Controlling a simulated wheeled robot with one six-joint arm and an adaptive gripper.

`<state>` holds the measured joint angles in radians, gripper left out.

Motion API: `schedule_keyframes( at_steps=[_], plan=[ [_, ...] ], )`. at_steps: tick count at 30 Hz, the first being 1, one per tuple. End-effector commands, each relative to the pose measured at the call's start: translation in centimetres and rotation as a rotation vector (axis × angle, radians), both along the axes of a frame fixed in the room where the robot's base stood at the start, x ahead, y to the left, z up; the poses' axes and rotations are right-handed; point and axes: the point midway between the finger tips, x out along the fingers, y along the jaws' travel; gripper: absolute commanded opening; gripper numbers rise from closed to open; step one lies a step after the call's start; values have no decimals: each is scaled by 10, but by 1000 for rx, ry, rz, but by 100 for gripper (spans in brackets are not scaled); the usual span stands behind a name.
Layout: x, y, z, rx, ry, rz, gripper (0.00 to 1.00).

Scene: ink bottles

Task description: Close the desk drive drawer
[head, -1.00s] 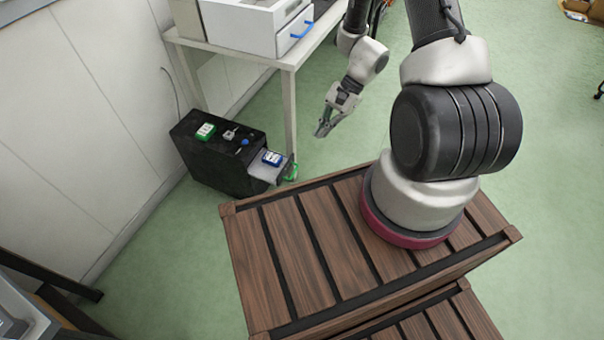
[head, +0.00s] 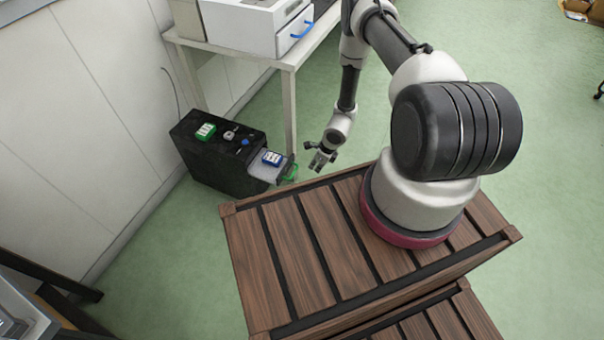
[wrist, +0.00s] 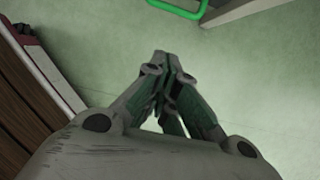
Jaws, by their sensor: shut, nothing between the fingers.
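The desk drive (head: 222,160) is a black box on the floor beside the white table. Its drawer (head: 266,171) is pulled out at the right end, with a green handle (head: 291,172) on its front. A blue-and-white item (head: 272,158) sits in the drawer. My gripper (head: 318,166) is shut and empty, a little to the right of the handle and apart from it. In the wrist view my fingers (wrist: 170,62) are together, and the green handle (wrist: 178,9) shows at the top edge.
A green-and-white item (head: 205,131), a small grey piece and a blue knob-like piece (head: 245,142) are on top of the box. The white table (head: 289,62) holds a white unit with a blue handle (head: 302,29). A wooden slatted platform (head: 285,240) lies in front.

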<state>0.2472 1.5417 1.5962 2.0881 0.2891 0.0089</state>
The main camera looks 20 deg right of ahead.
Motion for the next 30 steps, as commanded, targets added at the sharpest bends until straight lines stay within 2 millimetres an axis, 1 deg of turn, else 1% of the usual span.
schedule_keyframes(
  at_steps=[1, 6, 11, 12, 15, 18, 24, 30],
  plan=[
    [1, 3, -10, 0, 1, 4, 0],
    [8, 11, -46, 1, 1, 7, 0],
    [15, 18, -78, 1, -1, 7, 0],
    [22, 23, -78, 0, -3, 9, 0],
    [31, 34, -80, 0, -3, 9, 0],
    [37, 40, -81, 1, -2, 7, 0],
    [43, 44, -83, 1, -1, 3, 0],
    [43, 45, -83, 1, 0, 2, 0]
  ],
)
